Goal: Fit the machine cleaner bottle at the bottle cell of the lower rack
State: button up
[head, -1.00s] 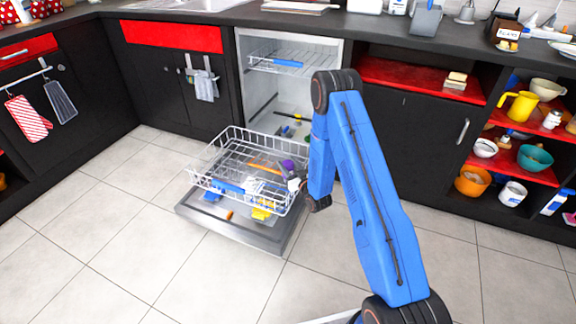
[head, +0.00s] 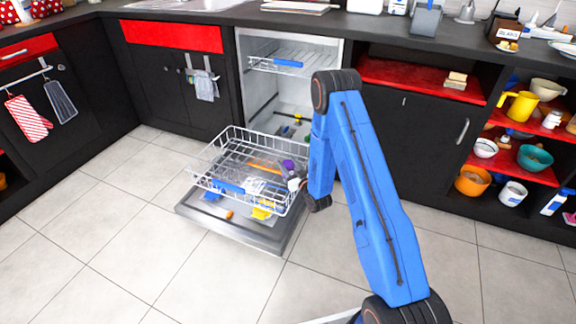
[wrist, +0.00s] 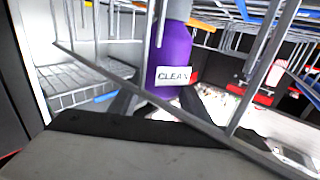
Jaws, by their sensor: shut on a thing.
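The machine cleaner bottle (wrist: 172,50) is purple with a white label reading CLEAN and a grey end. It also shows in the head view as a small purple shape (head: 288,165) at the right side of the lower rack (head: 228,184). My gripper (wrist: 157,103) is shut on the bottle, with dark fingers on both sides of it. In the wrist view a rack wire crosses in front of the bottle. The bottle cell and the bottle's contact with the rack cannot be made out. In the head view my arm hides part of the gripper.
The lower rack is pulled out over the open dishwasher door (head: 262,236). An orange utensil (head: 264,169) and blue and yellow pieces show in or beneath the rack. The upper rack (head: 290,66) sits inside the machine. The tiled floor in front is clear.

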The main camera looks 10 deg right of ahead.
dwell(0.3)
jog(key=o, duration=1.3)
jog(key=shift+s+f, duration=0.1)
jog(key=v, duration=1.7)
jog(key=shift+s, duration=0.1)
